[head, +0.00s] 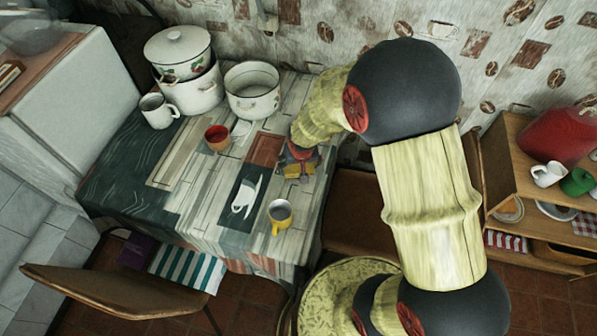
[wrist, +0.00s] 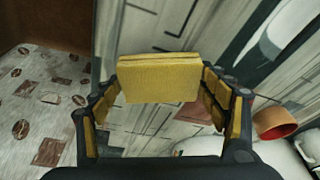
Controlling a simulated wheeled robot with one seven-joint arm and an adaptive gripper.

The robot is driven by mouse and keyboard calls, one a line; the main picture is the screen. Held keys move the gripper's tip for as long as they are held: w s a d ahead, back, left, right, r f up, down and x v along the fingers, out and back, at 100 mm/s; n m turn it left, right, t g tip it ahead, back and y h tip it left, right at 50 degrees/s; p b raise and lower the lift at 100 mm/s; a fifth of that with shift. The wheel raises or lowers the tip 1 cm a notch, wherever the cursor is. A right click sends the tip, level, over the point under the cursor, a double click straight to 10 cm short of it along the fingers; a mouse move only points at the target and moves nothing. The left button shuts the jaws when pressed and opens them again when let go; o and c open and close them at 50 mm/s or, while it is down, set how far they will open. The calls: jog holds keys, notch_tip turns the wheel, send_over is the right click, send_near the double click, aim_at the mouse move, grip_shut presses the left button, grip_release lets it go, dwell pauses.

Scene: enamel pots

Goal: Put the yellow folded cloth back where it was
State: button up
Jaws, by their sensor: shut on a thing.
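The yellow folded cloth (wrist: 160,78) is a small flat block between my gripper's two fingers in the wrist view. My gripper (wrist: 160,88) is shut on it, with a finger against each side. In the head view my gripper (head: 298,164) is over the right part of the table, and the yellow cloth (head: 292,171) shows partly below it. I cannot tell whether the cloth touches the table (head: 185,205).
A yellow mug (head: 280,215) stands in front of my gripper. An orange-red cup (head: 217,138), a white mug (head: 158,110) and white pots (head: 252,92) stand farther left. A striped cloth (head: 188,267) lies on the chair. A wooden shelf (head: 510,165) stands at right.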

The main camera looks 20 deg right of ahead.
aim_at(299, 170)
jog(key=shift+w+f, duration=0.25)
jog(key=shift+f, duration=0.15)
jog(key=shift+s+b+x, duration=0.15)
jog(key=shift+b+x, duration=0.3)
jog(key=shift+x, duration=0.3)
jog(key=shift+s+b+x, duration=0.15)
jog(key=shift+b+x, duration=0.25)
jog(key=shift+x, duration=0.35)
jog(key=shift+f, duration=0.25)
jog(key=o, duration=1.6)
jog(key=shift+c, duration=0.2)
